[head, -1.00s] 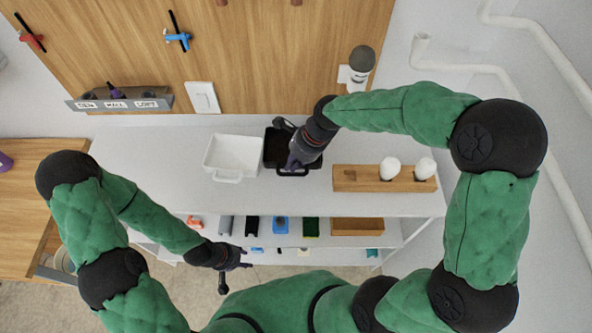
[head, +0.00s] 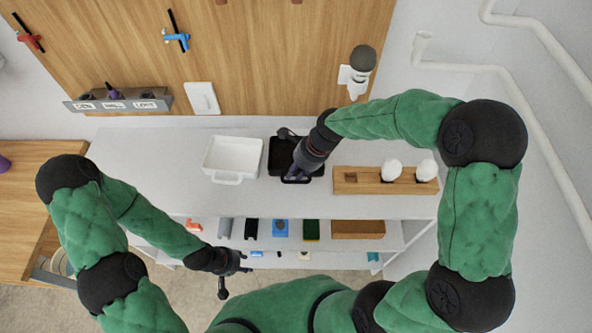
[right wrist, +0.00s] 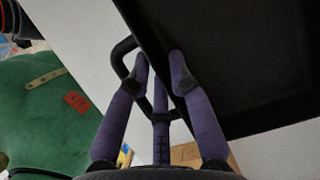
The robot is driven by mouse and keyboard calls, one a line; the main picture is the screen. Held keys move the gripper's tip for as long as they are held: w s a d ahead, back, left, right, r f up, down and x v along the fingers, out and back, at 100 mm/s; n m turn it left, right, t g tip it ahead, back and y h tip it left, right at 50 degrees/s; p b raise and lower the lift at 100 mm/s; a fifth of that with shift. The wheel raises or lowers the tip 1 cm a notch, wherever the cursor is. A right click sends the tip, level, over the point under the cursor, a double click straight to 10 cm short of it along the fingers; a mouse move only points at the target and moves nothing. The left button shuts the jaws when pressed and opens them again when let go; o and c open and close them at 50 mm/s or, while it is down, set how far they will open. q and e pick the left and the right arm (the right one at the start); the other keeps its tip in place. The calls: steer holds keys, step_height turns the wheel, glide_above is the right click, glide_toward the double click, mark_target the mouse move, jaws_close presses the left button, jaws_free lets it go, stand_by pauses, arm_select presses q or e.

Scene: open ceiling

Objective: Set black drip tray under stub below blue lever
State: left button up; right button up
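The black drip tray (head: 283,148) stands on the white worktop, just right of a white tray. My right gripper (head: 294,172) is over its front edge. In the right wrist view, the purple fingers (right wrist: 160,75) overlap the tray's looped handle (right wrist: 123,50) and the dark tray body (right wrist: 235,70); whether they grip the handle I cannot tell. The blue lever (head: 177,38) is on the wooden wall panel at upper left, crossed by a black rod. I cannot make out the stub clearly. My left gripper (head: 238,263) hangs in front of the lower shelves, empty, its fingers apart.
The white tray (head: 233,154) is close beside the black one. A wooden block (head: 350,188) with white bulbs stands to the right. A labelled holder (head: 117,104) and a red lever (head: 30,41) are at left. The worktop's left part is clear.

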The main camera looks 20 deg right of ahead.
stand_by(0.3)
steer(key=p+v, duration=0.2)
steer(key=v, duration=1)
steer(key=shift+r+p, duration=0.2)
steer(key=shift+p, duration=0.2)
